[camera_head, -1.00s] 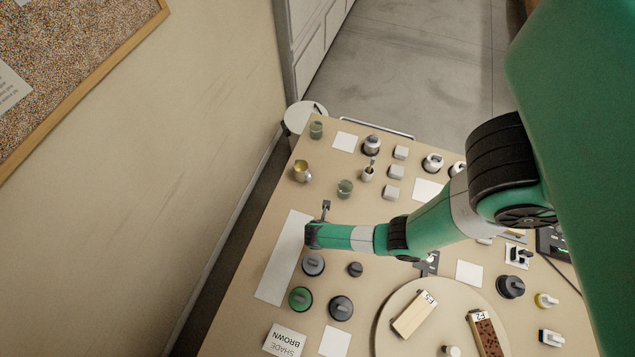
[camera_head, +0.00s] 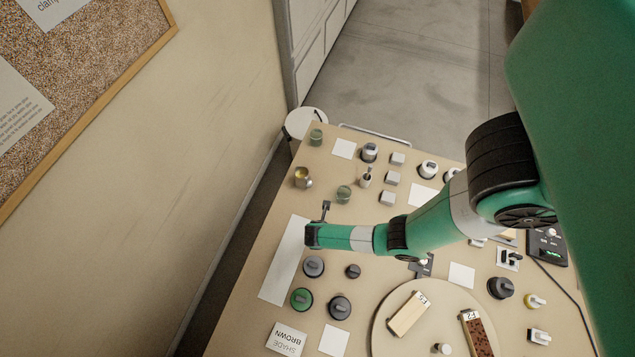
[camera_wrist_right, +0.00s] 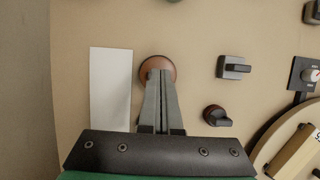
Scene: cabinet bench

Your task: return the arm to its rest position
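My right arm (camera_head: 430,228) reaches in from the right in the head view, its wrist (camera_head: 314,235) above the bench's left part. In the right wrist view my right gripper (camera_wrist_right: 160,76) has its fingers close together over a round brown piece (camera_wrist_right: 146,66). The fingers cover the middle of that piece, so I cannot tell whether they touch it or have anything thin between them. In the head view my wrist hides the brown piece. A white strip (camera_head: 285,262) lies just left of it. My left gripper is not in view.
Green (camera_head: 301,299) and dark (camera_head: 340,307) knobbed pieces stand in front of the wrist. A round board (camera_head: 385,335) carries labelled blocks. Cups and small grey blocks (camera_head: 390,177) stand behind. A wall borders the bench on the left.

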